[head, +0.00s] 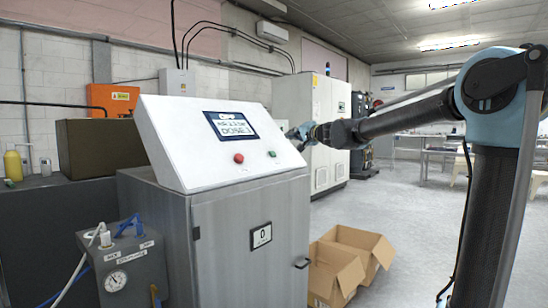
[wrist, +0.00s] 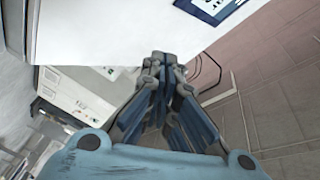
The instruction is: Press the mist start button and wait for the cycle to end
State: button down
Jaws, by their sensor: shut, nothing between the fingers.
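The washer's sloped white console (head: 200,165) sits on a grey cabinet. It carries a lit display (head: 231,125) with a line that seems to read "DOSE", a red button (head: 238,158) and a smaller green button (head: 272,153). No label naming the mist start button is legible. My gripper (head: 302,133) is shut and empty, at the console's right edge, to the right of and above the green button. Whether it touches the console is unclear. In the wrist view my closed fingers (wrist: 165,60) show beside the white console face (wrist: 120,25); neither button is visible there.
Open cardboard boxes (head: 345,258) lie on the floor right of the cabinet. A grey unit with a gauge (head: 117,280) and hoses stands at front left. A tall white cabinet (head: 312,115) stands behind. The floor at right is mostly clear.

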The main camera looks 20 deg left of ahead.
jog(key=shift+w+a+f, duration=0.4)
jog(key=shift+a+f, duration=0.55)
jog(key=shift+f, duration=0.1)
jog(key=shift+w+a+f, duration=0.4)
jog(key=shift+a+f, duration=0.55)
jog(key=shift+f, duration=0.05)
jog(key=shift+w+a+f, duration=0.4)
jog(key=shift+a+f, duration=0.55)
jog(key=shift+f, duration=0.1)
jog(key=shift+a+f, duration=0.1)
jog(key=shift+a+f, duration=0.15)
jog(key=shift+a, duration=0.05)
jog(key=shift+w+a+f, duration=0.15)
jog(key=shift+a+f, duration=0.15)
jog(key=shift+f, duration=0.05)
dwell(0.6)
jog(key=shift+r, duration=0.1)
jog(key=shift+s+d+r, duration=0.25)
jog(key=shift+d+r, duration=0.35)
dwell(0.4)
jog(key=shift+s+d+r, duration=0.35)
jog(key=shift+d+r, duration=0.5)
jog(key=shift+r, duration=0.05)
jog(key=shift+s+d+r, duration=0.35)
jog(key=shift+d+r, duration=0.45)
jog(key=shift+r, duration=0.05)
